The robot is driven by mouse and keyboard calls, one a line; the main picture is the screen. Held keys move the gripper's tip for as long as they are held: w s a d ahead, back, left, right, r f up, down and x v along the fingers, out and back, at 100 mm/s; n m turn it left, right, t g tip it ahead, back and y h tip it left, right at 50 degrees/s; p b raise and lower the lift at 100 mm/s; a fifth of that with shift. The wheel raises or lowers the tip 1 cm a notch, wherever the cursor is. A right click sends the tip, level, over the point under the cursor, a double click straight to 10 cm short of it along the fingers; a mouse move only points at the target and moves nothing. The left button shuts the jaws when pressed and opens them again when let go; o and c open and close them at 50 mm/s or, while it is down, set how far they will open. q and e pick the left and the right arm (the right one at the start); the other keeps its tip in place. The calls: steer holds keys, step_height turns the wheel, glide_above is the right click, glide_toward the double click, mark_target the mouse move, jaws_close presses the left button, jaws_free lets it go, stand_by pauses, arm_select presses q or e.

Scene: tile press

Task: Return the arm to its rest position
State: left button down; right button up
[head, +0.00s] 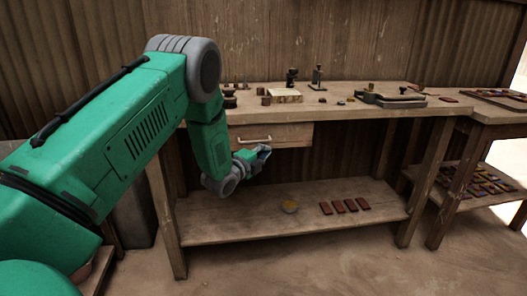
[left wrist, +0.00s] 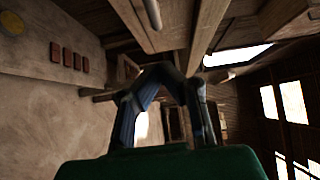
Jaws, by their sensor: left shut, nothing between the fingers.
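My left arm is green and grey and comes in from the left in the head view. Its gripper (head: 252,157) is in front of the workbench (head: 345,112), just below the drawer (head: 268,136) and above the lower shelf (head: 255,221). The left gripper is shut with nothing in it. In the left wrist view the gripper's dark fingers (left wrist: 160,72) meet at their tips, and the view is turned on its side. My right gripper is not in either view.
Several red-brown tiles (head: 338,207) and a yellow round piece (head: 290,206) lie on the lower shelf. Small tools and a press-like stand (head: 317,77) are on the bench top. A side table (head: 500,120) stands at right. The floor (head: 300,268) in front is clear.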

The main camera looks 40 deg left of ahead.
arm_select(q)
steer(key=s+d+f+n+g+p, duration=0.4)
steer(key=s+d+f+n+g, duration=0.5)
steer(key=s+d+f, duration=0.8)
steer(key=s+d+f+n+g+p, duration=0.1)
steer(key=s+d+n+g, duration=0.2)
steer(key=s, duration=1)
steer(key=s+d+f+n+g+h+p, duration=0.1)
steer(key=s+d+n+g, duration=0.3)
steer(key=s, duration=1)
steer(key=shift+s+d+g, duration=0.25)
steer(key=shift+d+g, duration=0.45)
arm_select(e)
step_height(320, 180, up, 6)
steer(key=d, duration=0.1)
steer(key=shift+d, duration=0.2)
arm_select(q)
steer(key=shift+a+f, duration=0.15)
steer(key=shift+a, duration=0.15)
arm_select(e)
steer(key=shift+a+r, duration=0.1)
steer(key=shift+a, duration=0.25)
arm_select(q)
steer(key=shift+d, duration=0.2)
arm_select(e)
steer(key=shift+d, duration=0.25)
